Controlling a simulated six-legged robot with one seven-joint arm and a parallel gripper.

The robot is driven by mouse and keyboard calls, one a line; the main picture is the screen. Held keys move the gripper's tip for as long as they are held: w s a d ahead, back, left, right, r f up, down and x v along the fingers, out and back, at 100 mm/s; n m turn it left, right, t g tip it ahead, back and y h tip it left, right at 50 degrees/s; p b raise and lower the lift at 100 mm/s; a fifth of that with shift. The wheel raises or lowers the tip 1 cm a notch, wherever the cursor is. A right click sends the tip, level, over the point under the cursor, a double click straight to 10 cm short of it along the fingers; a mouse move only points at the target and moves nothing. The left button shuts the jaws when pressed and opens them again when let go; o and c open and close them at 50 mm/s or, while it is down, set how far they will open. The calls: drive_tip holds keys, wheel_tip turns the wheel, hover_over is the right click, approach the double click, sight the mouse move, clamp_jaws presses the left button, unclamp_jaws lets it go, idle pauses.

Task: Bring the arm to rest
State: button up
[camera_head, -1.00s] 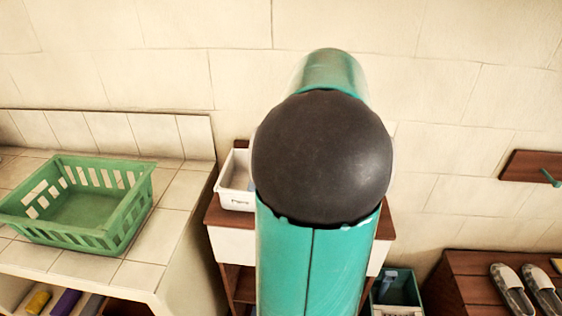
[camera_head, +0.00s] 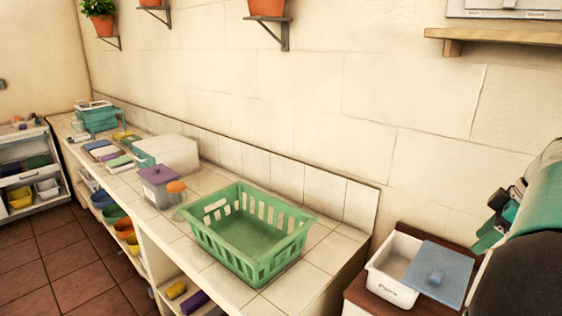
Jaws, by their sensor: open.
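My arm (camera_head: 535,255), teal with a dark rounded joint, shows at the right edge, partly cut off by the frame. My gripper (camera_head: 487,232), dark and teal, points down and left beside it. It is open, and I see nothing held in it. It is above and to the right of a white bin (camera_head: 380,282) on a brown-topped cabinet. A blue-grey lid (camera_head: 440,272) with a small knob lies at the bin's right side, below my gripper. I cannot tell whether the lid rests on the bin's rim.
An empty green basket (camera_head: 205,232) stands on the tiled counter (camera_head: 318,275). Left of it are a purple-lidded container (camera_head: 158,185), an orange-lidded jar (camera_head: 176,190) and a white box (camera_head: 170,152). Wall shelves hold potted plants. A wooden shelf (camera_head: 500,37) juts out above my arm. Open floor (camera_head: 60,260) shows at left.

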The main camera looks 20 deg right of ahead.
drive_tip(key=w+a+f+m+h, duration=0.1)
drive_tip(key=w+a, duration=0.3)
drive_tip(key=a, duration=0.7)
drive_tip(key=w+a+f+m, duration=0.1)
drive_tip(key=w+a+m, duration=0.15)
drive_tip(key=a, duration=0.85)
drive_tip(key=s+a+f+m, duration=0.1)
drive_tip(key=s+a+f, duration=0.1)
drive_tip(key=a, duration=0.7)
drive_tip(key=s+a+f+m+t+h, duration=0.1)
drive_tip(key=a+f, duration=0.3)
drive_tip(key=a, duration=0.5)
drive_tip(key=shift+s+a+t, duration=0.3)
drive_tip(key=shift+s+a, duration=0.1)
drive_tip(key=shift+s, duration=0.2)
drive_tip(key=shift+f, duration=0.1)
drive_tip(key=shift+c, duration=1)
drive_tip(key=shift+d, duration=0.2)
